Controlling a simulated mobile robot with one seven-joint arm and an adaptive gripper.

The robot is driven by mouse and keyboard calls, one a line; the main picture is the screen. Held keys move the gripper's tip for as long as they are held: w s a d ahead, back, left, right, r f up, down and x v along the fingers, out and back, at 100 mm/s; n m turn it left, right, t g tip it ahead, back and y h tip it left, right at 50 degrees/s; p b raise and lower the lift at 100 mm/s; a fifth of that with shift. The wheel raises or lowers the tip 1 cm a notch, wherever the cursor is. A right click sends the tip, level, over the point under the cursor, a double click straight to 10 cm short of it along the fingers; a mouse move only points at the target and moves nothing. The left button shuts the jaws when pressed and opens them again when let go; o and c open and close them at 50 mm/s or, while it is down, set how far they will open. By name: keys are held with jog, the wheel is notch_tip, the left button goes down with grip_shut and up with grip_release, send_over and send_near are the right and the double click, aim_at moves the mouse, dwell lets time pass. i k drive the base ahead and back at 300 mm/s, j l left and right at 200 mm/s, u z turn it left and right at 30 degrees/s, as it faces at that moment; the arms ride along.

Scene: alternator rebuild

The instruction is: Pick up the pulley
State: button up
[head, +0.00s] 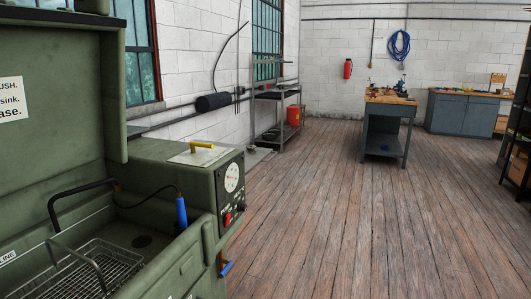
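I cannot make out the pulley in this view. A workbench with a wooden top (378,97) stands in the far middle of the room, with several small parts on it. These parts are too small and distant to tell apart; a dark one (401,85) stands up near the right end. My gripper is not in view.
A green parts washer (170,170) with a wire basket (92,274) and a blue-handled brush (181,211) fills the left. A metal shelf (279,92) stands by the left wall. A grey cabinet bench (462,113) stands far right. The wooden floor (345,215) between is clear.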

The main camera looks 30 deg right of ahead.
aim_at(251, 148)
jog(key=i+l, duration=0.2)
jog(key=l, duration=0.15)
jog(key=i+l+z, duration=0.1)
jog(key=i+l, duration=0.15)
jog(key=l, duration=0.15)
jog(key=i+l+z, duration=0.1)
jog(key=l, duration=0.25)
jog(key=i, duration=0.1)
